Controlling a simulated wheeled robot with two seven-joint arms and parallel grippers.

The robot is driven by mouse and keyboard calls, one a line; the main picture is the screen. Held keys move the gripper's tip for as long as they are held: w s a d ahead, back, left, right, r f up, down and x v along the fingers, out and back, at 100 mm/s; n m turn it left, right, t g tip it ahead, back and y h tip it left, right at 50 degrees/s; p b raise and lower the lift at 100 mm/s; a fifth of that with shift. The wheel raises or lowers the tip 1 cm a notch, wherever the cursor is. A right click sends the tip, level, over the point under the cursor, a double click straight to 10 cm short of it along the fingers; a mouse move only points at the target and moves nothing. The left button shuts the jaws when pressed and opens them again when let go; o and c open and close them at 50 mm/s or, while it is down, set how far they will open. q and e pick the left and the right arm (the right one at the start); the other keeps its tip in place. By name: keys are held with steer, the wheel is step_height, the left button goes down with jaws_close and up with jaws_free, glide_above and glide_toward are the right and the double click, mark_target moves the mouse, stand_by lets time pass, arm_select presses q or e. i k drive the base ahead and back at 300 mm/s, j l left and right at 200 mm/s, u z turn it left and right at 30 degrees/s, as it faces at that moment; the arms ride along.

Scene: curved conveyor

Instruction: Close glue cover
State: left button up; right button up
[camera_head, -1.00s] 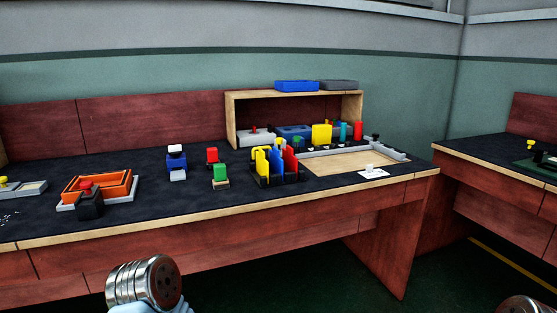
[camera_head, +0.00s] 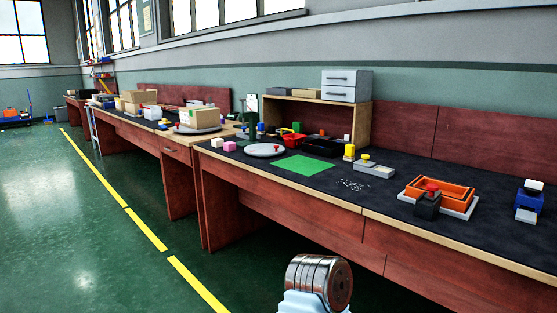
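I cannot tell for sure which thing is the glue cover. Small candidates stand on the dark bench top (camera_head: 395,210). A grey block with a yellow knob (camera_head: 366,157) lies beside a yellow upright piece (camera_head: 349,152). An orange tray (camera_head: 457,191) on a grey base has a black block with a red top (camera_head: 427,204) at its front. A blue piece with a white top (camera_head: 530,195) is at the right edge. A metal, ringed part of my arm shows at the bottom, below the bench edge. No gripper fingers are visible.
A green mat (camera_head: 303,165), a round grey plate (camera_head: 264,150) and a red bin (camera_head: 292,140) are on the bench. A wooden shelf (camera_head: 290,111) stands behind. More benches with cardboard boxes (camera_head: 199,117) run left. The green floor along the yellow line (camera_head: 146,229) is clear.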

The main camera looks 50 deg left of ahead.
mark_target(364, 162)
steer(key=u, duration=1.05)
steer(key=i+j, duration=0.1)
steer(key=j, duration=0.2)
steer(key=i+j+z, duration=0.1)
steer(key=i+j, duration=0.15)
steer(key=j, duration=0.3)
steer(key=z, duration=0.05)
